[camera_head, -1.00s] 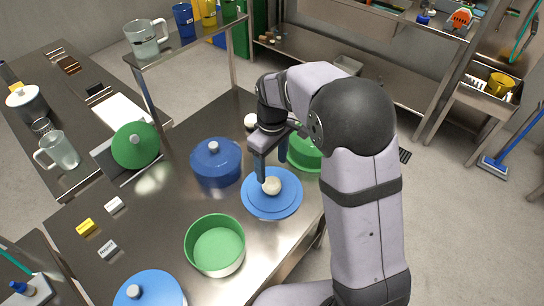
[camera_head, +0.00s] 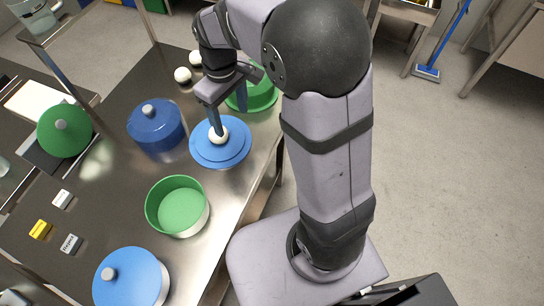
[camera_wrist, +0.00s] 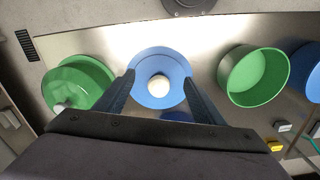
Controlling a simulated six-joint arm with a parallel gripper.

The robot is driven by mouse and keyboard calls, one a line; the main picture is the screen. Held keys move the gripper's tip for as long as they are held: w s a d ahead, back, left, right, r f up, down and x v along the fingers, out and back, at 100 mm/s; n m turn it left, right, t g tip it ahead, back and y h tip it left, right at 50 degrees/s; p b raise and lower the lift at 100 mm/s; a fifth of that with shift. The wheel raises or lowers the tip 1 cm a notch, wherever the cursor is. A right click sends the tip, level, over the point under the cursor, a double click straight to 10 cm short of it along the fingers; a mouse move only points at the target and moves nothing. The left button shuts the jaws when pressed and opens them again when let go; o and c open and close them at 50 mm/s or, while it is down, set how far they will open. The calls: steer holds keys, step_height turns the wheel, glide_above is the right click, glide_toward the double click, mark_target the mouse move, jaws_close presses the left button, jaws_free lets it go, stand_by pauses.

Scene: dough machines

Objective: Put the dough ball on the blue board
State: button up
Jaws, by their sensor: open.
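A pale dough ball (camera_head: 219,137) sits on the round blue board (camera_head: 235,154), close to its middle. The wrist view shows the same dough ball (camera_wrist: 158,87) near the centre of the blue board (camera_wrist: 158,58). My gripper (camera_head: 228,121) is open above the board, with its fingers pointing down. In the wrist view its two dark fingers are spread on either side of the ball, with visible gaps to it. In the head view one finger overlaps the ball's upper edge, so I cannot tell its exact height.
Two more pale balls (camera_head: 182,75) lie at the table's back. A blue lidded pot (camera_head: 157,125) stands left of the board, a green pot (camera_head: 250,95) behind it to the right and an open green pot (camera_head: 178,206) in front. Bare steel table lies between them.

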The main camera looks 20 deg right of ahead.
steer(key=s+d+f+m, duration=0.2)
steer(key=s+d+m, duration=0.1)
steer(key=s, duration=0.4)
steer(key=s+d+f+m, duration=0.2)
steer(key=s+d+m, duration=0.1)
steer(key=s, duration=0.5)
steer(key=shift+f, duration=0.15)
